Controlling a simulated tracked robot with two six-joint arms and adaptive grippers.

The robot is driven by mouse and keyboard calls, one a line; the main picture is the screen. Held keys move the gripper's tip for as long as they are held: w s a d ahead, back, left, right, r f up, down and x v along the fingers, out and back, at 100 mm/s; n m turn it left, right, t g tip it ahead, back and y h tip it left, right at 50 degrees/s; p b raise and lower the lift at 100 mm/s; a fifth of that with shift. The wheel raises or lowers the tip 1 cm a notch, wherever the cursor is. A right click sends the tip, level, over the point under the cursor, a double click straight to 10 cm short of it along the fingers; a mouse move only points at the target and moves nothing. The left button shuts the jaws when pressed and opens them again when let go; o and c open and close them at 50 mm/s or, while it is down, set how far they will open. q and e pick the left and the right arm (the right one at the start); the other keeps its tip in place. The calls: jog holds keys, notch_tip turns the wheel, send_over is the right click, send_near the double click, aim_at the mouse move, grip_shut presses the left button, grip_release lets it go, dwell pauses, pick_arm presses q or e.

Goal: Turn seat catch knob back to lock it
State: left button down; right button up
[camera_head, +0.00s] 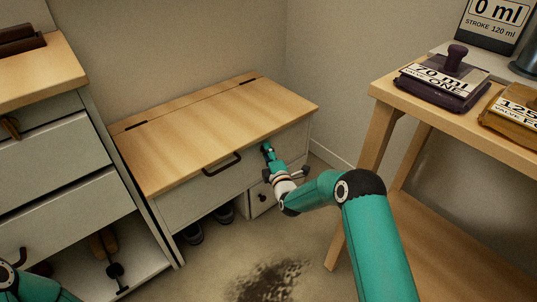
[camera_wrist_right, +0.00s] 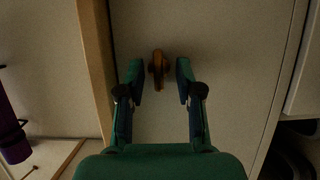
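The seat bench (camera_head: 215,130) has a light wooden lid, which lies closed, and a pale front. A small brown catch knob (camera_wrist_right: 158,68) is on the bench's pale front panel in the right wrist view, its longer side roughly in line with my fingers. My right gripper (camera_wrist_right: 160,70) is open, with one finger on each side of the knob and a visible gap on both sides. In the head view my right gripper (camera_head: 267,150) is at the upper right of the bench front and hides the knob. My left arm shows at the lower left; its gripper is not visible.
A dark handle (camera_head: 221,164) is on the bench front, left of my right gripper. Dark shoes (camera_head: 224,214) are under the bench. A drawer cabinet (camera_head: 60,150) stands left. A wooden table (camera_head: 384,92) with a purple weight (camera_head: 442,92) stands right.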

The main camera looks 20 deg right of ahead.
grip_shut()
jog(key=shift+m, duration=0.3)
jog(key=shift+d+r+m+g+y+p, duration=0.1)
jog(key=shift+m+g+y+p, duration=0.75)
jog(key=shift+m, duration=1.15)
jog(key=shift+d+r+m+g+y+p, duration=0.15)
jog(key=shift+m+g+y+p, duration=0.7)
jog(key=shift+m, duration=1.15)
jog(key=shift+d+m+g+y+p, duration=0.1)
jog(key=shift+m+g+y+p, duration=0.7)
jog(key=shift+m, duration=1.2)
